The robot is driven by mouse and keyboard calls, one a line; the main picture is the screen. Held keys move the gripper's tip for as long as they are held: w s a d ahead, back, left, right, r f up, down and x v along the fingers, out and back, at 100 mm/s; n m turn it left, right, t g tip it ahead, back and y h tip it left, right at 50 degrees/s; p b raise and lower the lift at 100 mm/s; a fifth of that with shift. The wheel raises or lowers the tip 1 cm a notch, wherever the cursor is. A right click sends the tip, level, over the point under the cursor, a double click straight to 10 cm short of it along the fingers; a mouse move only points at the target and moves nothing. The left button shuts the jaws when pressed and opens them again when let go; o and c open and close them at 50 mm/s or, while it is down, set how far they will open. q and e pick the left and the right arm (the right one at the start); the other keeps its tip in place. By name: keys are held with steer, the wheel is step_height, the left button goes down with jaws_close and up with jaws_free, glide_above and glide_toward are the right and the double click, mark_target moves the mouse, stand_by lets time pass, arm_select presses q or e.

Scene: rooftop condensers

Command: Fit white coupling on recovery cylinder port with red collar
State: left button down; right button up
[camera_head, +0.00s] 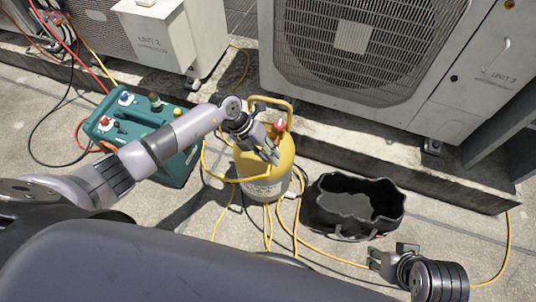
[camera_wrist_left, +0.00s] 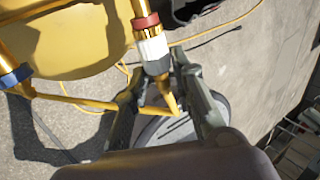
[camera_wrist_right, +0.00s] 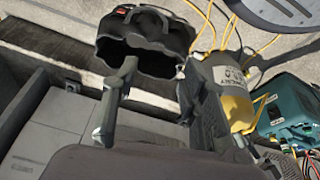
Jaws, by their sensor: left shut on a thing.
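The yellow recovery cylinder (camera_head: 262,164) stands upright on the concrete. In the left wrist view, its port with a red collar (camera_wrist_left: 146,22) shows at top centre. The white coupling (camera_wrist_left: 152,48), with brass at its lower end, is in line with the red collar and appears to meet it; whether it is seated I cannot tell. My left gripper (camera_wrist_left: 160,82) is shut on the white coupling's lower end, with a yellow hose (camera_wrist_left: 170,103) between the fingers. My left gripper (camera_head: 270,153) also shows beside the cylinder's top. My right gripper (camera_head: 390,257) is open and empty.
A second port has a blue collar (camera_wrist_left: 15,77). A black open bag (camera_head: 325,217) lies right of the cylinder. A teal machine (camera_head: 178,170) stands left. Condenser units (camera_head: 425,110) on a concrete ledge bound the back. Yellow hoses loop across the ground.

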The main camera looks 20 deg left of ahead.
arm_select(q)
steer(key=c, duration=1.3)
jaws_free()
steer(key=shift+w, duration=0.1)
arm_select(e)
steer(key=shift+w, duration=0.1)
arm_select(q)
steer(key=shift+s+d+p, duration=0.2)
steer(key=shift+s+p, duration=2.75)
steer(key=shift+s, duration=0.85)
arm_select(e)
step_height(320, 180, down, 16)
steer(key=g, duration=0.1)
steer(key=shift+a+f, duration=0.15)
steer(key=shift+f, duration=0.05)
